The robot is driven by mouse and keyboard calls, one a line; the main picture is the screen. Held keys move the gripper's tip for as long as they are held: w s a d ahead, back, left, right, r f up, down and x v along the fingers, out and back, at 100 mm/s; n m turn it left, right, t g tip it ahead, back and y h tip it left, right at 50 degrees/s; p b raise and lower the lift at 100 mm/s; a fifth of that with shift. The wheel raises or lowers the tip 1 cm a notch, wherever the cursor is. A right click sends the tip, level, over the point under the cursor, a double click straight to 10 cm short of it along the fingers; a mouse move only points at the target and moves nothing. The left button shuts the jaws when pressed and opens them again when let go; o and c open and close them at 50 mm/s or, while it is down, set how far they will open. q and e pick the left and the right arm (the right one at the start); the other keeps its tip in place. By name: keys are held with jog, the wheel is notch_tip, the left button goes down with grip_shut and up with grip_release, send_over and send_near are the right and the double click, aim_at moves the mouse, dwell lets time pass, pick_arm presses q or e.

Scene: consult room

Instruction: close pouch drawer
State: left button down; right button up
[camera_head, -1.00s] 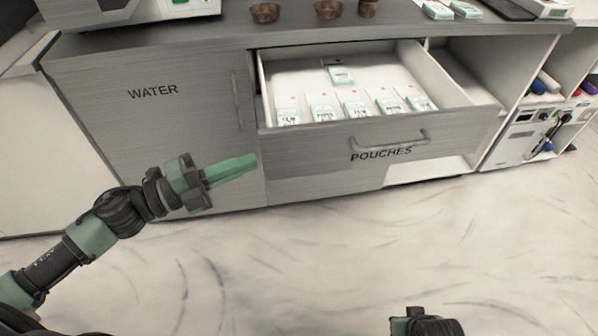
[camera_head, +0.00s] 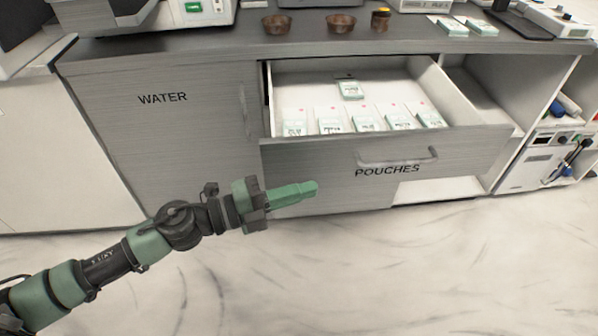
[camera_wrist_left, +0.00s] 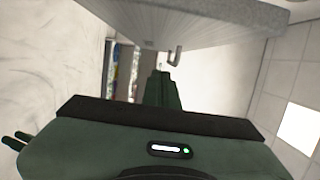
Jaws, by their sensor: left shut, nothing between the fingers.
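The pouch drawer (camera_head: 320,161) is pulled open from the grey cabinet, with POUCHES printed on its front. Its bar handle (camera_head: 397,160) is on the right half of the front. Several white and green pouches (camera_head: 366,122) lie inside. My left gripper (camera_head: 312,188) is shut and empty, below and left of the handle, pointing right; I cannot tell whether it touches the front. In the left wrist view the shut fingers (camera_wrist_left: 161,88) point toward a hook-shaped handle (camera_wrist_left: 176,56) under a grey panel (camera_wrist_left: 190,22). My right gripper is not in view.
The WATER cabinet door (camera_head: 160,130) is shut, left of the drawer. Brown bowls (camera_head: 341,23) and devices stand on the dark countertop (camera_head: 400,46). Open shelves with a white device (camera_head: 527,165) are at the right. The marble floor (camera_head: 400,270) is clear.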

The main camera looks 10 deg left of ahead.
aim_at(299, 176)
pick_arm(q)
jog(key=w, duration=0.1)
jog(key=w+a, duration=0.1)
jog(key=shift+w+b, duration=0.3)
jog(key=shift+w+a, duration=0.15)
jog(key=shift+w, duration=0.4)
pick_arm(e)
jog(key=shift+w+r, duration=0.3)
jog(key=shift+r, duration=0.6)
